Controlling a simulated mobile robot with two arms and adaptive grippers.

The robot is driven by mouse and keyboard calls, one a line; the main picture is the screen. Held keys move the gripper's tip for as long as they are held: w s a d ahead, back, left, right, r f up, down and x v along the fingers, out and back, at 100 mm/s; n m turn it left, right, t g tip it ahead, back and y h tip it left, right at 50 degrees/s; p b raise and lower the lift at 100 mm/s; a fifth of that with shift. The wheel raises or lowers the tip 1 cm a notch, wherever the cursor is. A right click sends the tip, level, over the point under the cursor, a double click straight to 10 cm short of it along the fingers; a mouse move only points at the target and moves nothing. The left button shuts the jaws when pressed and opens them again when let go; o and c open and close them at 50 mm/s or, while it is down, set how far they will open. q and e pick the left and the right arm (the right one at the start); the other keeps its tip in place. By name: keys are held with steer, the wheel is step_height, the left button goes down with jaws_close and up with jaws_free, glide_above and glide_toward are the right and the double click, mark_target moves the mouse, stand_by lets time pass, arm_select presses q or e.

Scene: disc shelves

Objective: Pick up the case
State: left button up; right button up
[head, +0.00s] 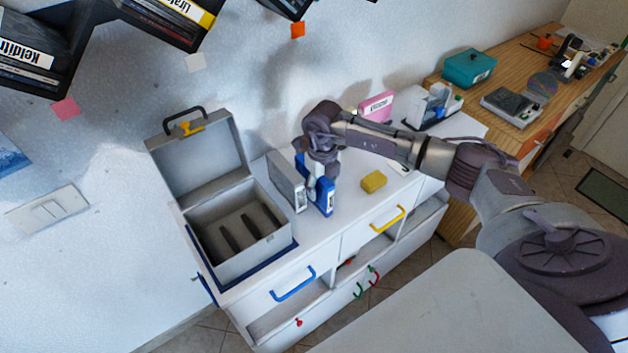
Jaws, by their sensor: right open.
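A blue case (321,198) with a white label stands upright on the white cabinet top. A grey case (286,182) stands upright just left of it. My right gripper (320,170) reaches down from above at the top of the blue case, with its fingers open. It hides part of the blue case's upper end. I cannot tell whether the fingers touch it. My left gripper is not in view.
An open grey box (268,218) with a raised lid and slots stands to the left. A yellow block (373,181) and a pink case (377,106) are to the right. The white cabinet (345,221) has open drawers. Dark shelves (75,50) hang on the wall above.

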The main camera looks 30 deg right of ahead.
steer(key=shift+f, duration=0.6)
jaws_close()
steer(key=shift+r, duration=0.1)
